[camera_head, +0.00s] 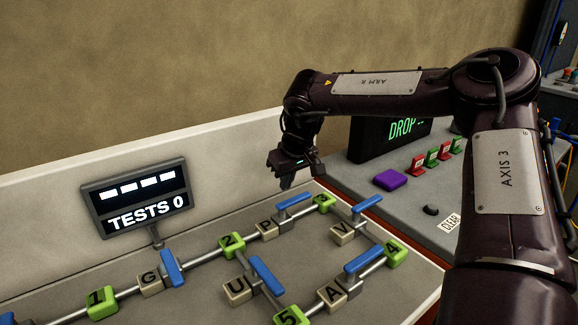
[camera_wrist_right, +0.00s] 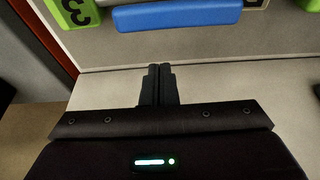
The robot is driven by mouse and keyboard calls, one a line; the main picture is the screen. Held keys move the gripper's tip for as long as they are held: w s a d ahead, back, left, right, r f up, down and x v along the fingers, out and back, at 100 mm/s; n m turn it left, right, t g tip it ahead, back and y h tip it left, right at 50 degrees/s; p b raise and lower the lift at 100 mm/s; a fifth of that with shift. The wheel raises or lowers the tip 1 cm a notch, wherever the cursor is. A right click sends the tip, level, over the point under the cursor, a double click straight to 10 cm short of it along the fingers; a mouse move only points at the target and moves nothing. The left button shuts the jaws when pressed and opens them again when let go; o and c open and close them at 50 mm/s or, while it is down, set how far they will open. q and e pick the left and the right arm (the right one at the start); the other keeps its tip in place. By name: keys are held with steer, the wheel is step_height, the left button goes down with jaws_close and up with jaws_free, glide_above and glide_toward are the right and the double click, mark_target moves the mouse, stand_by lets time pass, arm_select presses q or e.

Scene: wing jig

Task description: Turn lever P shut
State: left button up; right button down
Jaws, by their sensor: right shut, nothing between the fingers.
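Lever P is a blue bar (camera_head: 294,201) beside the tan block marked P (camera_head: 266,230), on the pipe between green blocks 2 and 3. In the head view the bar lies roughly along that pipe. My right gripper (camera_head: 287,184) points down just behind the bar, close to it, with its fingers shut and empty. In the right wrist view the blue bar (camera_wrist_right: 180,14) lies crosswise at the top, beyond the shut fingertips (camera_wrist_right: 159,70), with a visible gap between them. My left gripper is not in view.
Other blue levers stand at G (camera_head: 172,267), U (camera_head: 266,274), A (camera_head: 364,260) and V (camera_head: 368,204). Green block 3 (camera_head: 323,203) is near the gripper. A white back wall (camera_head: 50,205) and a "TESTS 0" display (camera_head: 137,197) stand behind. A purple block (camera_head: 390,179) lies on the panel at right.

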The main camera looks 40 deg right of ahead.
steer(key=shift+s+a+r+p, duration=0.15)
steer(key=shift+s+p, duration=0.1)
steer(key=shift+s, duration=0.7)
steer(key=shift+s+a+r+p, duration=0.1)
steer(key=shift+s+p, duration=0.1)
steer(key=shift+s, duration=0.75)
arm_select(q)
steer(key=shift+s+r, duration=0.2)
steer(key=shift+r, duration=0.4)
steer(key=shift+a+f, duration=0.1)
arm_select(e)
steer(key=shift+d+f, duration=0.1)
steer(key=shift+d, duration=0.1)
steer(key=shift+s+a, duration=0.15)
steer(key=shift+a, duration=0.05)
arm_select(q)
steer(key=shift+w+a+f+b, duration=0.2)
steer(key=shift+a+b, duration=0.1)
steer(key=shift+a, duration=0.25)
